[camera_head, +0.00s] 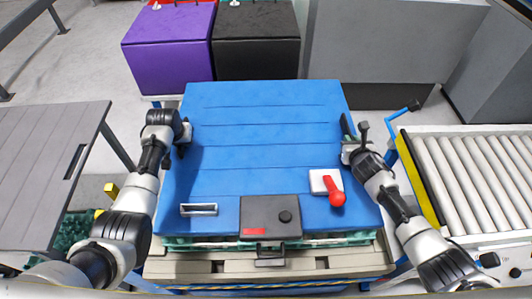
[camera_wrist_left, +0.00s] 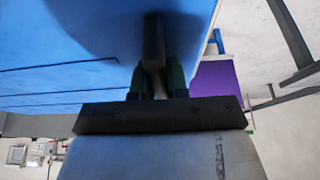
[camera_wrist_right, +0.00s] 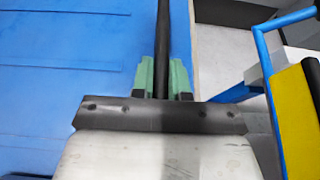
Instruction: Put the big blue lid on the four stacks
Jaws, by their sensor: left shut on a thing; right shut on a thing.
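The big blue lid (camera_head: 262,150) lies flat and wide in the middle of the head view. Green trays (camera_head: 330,239) of the stacks show in a thin strip under its front edge; the rest of the stacks is hidden. My left gripper (camera_head: 183,138) is at the lid's left edge, shut on a dark handle (camera_wrist_left: 153,50) there. My right gripper (camera_head: 347,136) is at the lid's right edge, shut on a dark bar-like handle (camera_wrist_right: 162,45). I cannot tell whether the lid rests fully on all stacks.
A roller conveyor (camera_head: 480,180) with a yellow edge stands at the right. A grey table (camera_head: 45,170) is at the left. Purple (camera_head: 170,50) and black (camera_head: 257,45) boxes stand behind the lid. A pale pallet-like base (camera_head: 330,262) is below the front edge.

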